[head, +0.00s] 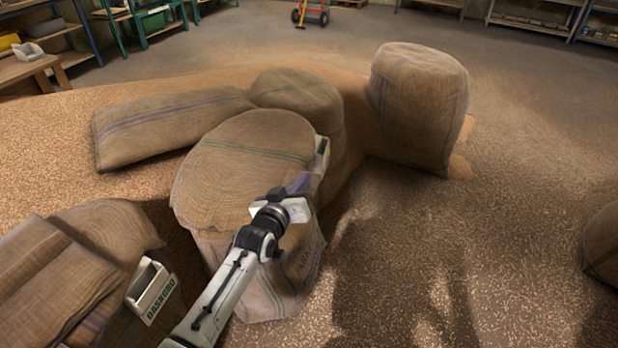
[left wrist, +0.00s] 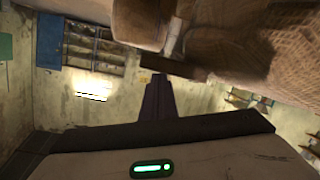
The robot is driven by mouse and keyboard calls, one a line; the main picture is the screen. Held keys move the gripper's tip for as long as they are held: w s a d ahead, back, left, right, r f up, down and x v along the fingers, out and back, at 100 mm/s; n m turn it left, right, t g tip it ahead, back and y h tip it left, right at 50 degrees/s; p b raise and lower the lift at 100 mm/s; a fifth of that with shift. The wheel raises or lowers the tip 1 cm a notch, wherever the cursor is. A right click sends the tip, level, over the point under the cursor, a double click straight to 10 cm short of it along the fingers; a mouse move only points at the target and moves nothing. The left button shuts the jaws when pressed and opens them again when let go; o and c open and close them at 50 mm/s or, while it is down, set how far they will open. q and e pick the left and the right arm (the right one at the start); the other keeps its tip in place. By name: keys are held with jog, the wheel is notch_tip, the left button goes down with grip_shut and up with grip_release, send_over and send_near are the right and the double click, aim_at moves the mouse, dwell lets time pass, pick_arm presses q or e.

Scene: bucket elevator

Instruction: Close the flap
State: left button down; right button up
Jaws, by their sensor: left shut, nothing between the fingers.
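I cannot pick out a flap for certain. A cream box (head: 152,291) with green lettering sits among sacks at the lower left, its opening facing up. Another cream piece (head: 321,156) shows at the right edge of the big upright sack (head: 245,165), mostly hidden. My left gripper (head: 300,183) is over the right side of that sack, just below the cream piece. Its purple fingers are shut and empty; whether they touch anything is unclear. In the left wrist view the shut fingers (left wrist: 160,98) point towards a cream edge (left wrist: 173,36) beside sackcloth. My right gripper is not in view.
A striped sack (head: 165,125) lies behind on the grain. A rounded sack (head: 297,95) and a tall sack (head: 418,105) stand at the back. More sacks (head: 60,270) are at the lower left. Open grain floor (head: 480,230) spreads to the right. Shelves line the walls.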

pick_arm(q)
jog(key=shift+s+d+f, duration=0.1)
jog(key=shift+s+f, duration=0.2)
jog(key=shift+f, duration=0.5)
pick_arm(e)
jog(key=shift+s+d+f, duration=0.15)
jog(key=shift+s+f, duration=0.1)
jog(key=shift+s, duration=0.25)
pick_arm(q)
notch_tip(320, 180, up, 5)
jog(key=p, duration=0.4)
jog(key=shift+w+r, duration=0.15)
jog(key=shift+r, duration=0.05)
jog(key=p+v, duration=0.2)
jog(key=v, duration=0.7)
jog(key=shift+s+r+p, duration=0.35)
jog(key=shift+s, duration=0.1)
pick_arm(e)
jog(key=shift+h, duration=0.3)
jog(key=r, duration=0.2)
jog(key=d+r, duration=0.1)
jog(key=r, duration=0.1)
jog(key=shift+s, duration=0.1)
